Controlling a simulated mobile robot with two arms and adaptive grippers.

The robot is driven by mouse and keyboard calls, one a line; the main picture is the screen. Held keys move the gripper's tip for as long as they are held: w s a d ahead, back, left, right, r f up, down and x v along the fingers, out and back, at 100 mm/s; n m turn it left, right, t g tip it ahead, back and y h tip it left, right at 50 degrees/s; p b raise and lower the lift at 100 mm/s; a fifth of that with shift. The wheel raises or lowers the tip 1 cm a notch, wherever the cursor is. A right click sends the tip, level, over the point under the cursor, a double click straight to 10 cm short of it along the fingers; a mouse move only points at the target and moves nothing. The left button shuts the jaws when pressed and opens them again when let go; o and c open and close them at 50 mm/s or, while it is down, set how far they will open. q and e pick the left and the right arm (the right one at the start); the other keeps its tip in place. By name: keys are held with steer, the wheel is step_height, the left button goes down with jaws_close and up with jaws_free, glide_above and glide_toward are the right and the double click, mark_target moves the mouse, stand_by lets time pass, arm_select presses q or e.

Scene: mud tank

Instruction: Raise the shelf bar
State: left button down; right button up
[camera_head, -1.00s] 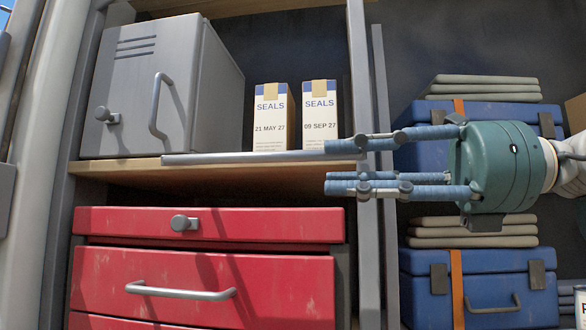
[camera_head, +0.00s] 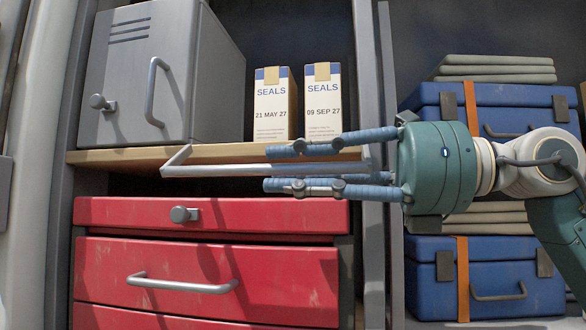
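The shelf bar (camera_head: 218,171) is a thin grey rail with a bent end arm at its left. It stands out in front of the wooden shelf edge (camera_head: 110,157), at about the shelf's height. My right gripper (camera_head: 270,168) comes in from the right, its blue fingers pointing left. The fingers lie above and below the bar's right part, with a visible gap, so it looks open around the bar. Whether any finger touches the bar is not clear. The bar's right end is partly hidden by the fingers. My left gripper is not in view.
A grey metal box (camera_head: 135,80) and two seals cartons (camera_head: 271,105) (camera_head: 322,100) stand on the shelf. Red drawers (camera_head: 205,265) are below, with a handle sticking out. A grey upright (camera_head: 368,60) and blue cases (camera_head: 520,115) (camera_head: 500,275) are at the right.

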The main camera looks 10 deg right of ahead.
steer(key=shift+a, duration=0.1)
jaws_close()
steer(key=shift+s, duration=0.15)
steer(key=shift+r+m, duration=0.2)
steer(key=shift+m, duration=0.2)
steer(key=shift+s+a+r+m+p, duration=0.1)
steer(key=shift+s+r+m+p, duration=0.1)
steer(key=shift+r+m+p, duration=0.65)
steer(key=shift+s+r+m+p, duration=0.15)
steer(key=shift+r+m+p, duration=0.15)
steer(key=shift+m, duration=0.9)
steer(key=shift+s+a+r+m+p, duration=0.1)
steer(key=shift+s+r+m+p, duration=0.1)
steer(key=shift+r+m+p, duration=0.65)
steer(key=shift+d+f+b, duration=0.1)
steer(key=shift+f+b, duration=0.05)
steer(key=shift+b, duration=0.15)
